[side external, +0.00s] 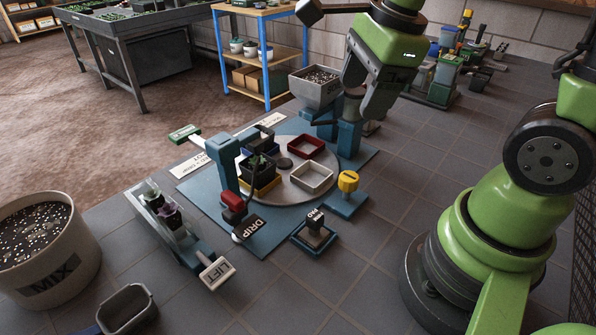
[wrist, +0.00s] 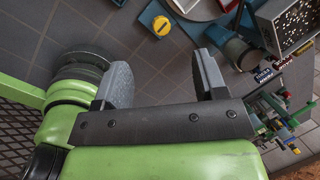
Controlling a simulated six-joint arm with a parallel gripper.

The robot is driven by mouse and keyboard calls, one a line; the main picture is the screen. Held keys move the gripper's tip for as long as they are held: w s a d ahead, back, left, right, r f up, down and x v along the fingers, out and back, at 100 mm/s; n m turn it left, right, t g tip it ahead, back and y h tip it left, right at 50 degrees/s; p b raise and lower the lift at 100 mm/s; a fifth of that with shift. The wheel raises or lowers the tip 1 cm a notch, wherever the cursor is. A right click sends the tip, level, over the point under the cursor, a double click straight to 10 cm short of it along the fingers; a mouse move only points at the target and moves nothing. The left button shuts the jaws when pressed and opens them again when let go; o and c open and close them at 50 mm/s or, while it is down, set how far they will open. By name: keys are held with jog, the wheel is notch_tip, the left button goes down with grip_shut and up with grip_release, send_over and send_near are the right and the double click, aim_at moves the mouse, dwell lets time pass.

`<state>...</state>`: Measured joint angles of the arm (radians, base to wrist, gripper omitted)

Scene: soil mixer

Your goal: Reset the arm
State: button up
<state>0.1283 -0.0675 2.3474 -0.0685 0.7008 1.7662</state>
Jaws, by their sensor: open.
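My gripper (wrist: 163,80) is open in the wrist view, its two grey jaws wide apart with nothing between them. In the side view my gripper (side external: 368,90) hangs at the top, just right of the soil hopper (side external: 316,88), clear of the turntable. The hopper also shows at the right of the wrist view (wrist: 288,25). The grey round turntable (side external: 283,192) carries a red tray (side external: 306,146), a white tray (side external: 312,178) and a dark pot with a seedling (side external: 258,170).
A yellow knob (side external: 348,182), a red-topped DRIP lever (side external: 232,203), a pad stamp (side external: 314,232) and a LIFT handle (side external: 216,272) surround the turntable. A MIX bucket (side external: 42,247) stands front left, near a scoop (side external: 127,309). Tiled surface at front centre is clear.

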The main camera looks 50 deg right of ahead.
jog(key=s+a+r+n+t, duration=0.2)
jog(key=s+r+n, duration=0.1)
jog(key=n, duration=0.7)
jog(key=s+a+r+n+t+y, duration=0.1)
jog(key=s+r+n, duration=0.3)
jog(key=n, duration=0.6)
jog(key=shift+s+a+r+n+t+y, duration=0.35)
jog(key=shift+a+t, duration=0.25)
jog(key=shift+a, duration=0.2)
